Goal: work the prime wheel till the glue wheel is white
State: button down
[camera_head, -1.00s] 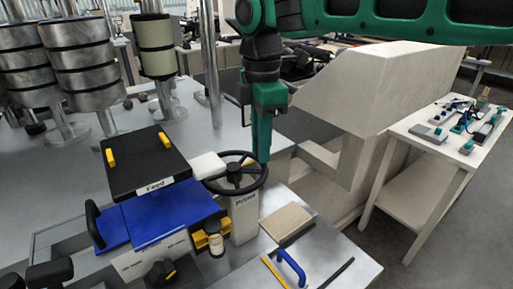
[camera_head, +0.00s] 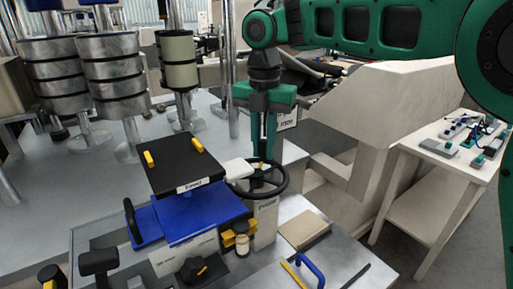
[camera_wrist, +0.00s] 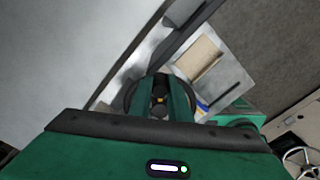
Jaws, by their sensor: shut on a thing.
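The prime wheel (camera_head: 281,184) is a black handwheel on a pale post whose label reads Prime in the earlier view. A small yellow mark sits near its far side. My gripper (camera_head: 263,158) points down at the wheel's far side, its green fingers shut on part of it; they hide just what is gripped. In the wrist view the fingers (camera_wrist: 160,100) close over the dark wheel (camera_wrist: 131,95), with a yellow spot between them. A rounded white piece (camera_head: 238,170) lies beside the wheel's left rim. I cannot tell which part is the glue wheel.
A black-topped feed box (camera_head: 185,165) and blue plate (camera_head: 203,213) stand left of the wheel. Steel rollers (camera_head: 112,75) and a cream roller (camera_head: 179,62) stand behind. A tan pad (camera_head: 304,229) and blue handle (camera_head: 312,270) lie front right. A side table (camera_head: 435,190) stands right.

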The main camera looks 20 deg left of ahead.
jog(key=shift+w+a+r+n, duration=0.25)
jog(key=shift+a+n, duration=0.15)
jog(key=shift+n, duration=0.3)
jog(key=shift+s, duration=0.1)
jog(key=c, duration=1.8)
grip_release()
jog(key=shift+a, duration=0.1)
jog(key=shift+o, duration=0.8)
jog(key=shift+s+f, duration=0.1)
jog(key=shift+r, duration=5.4)
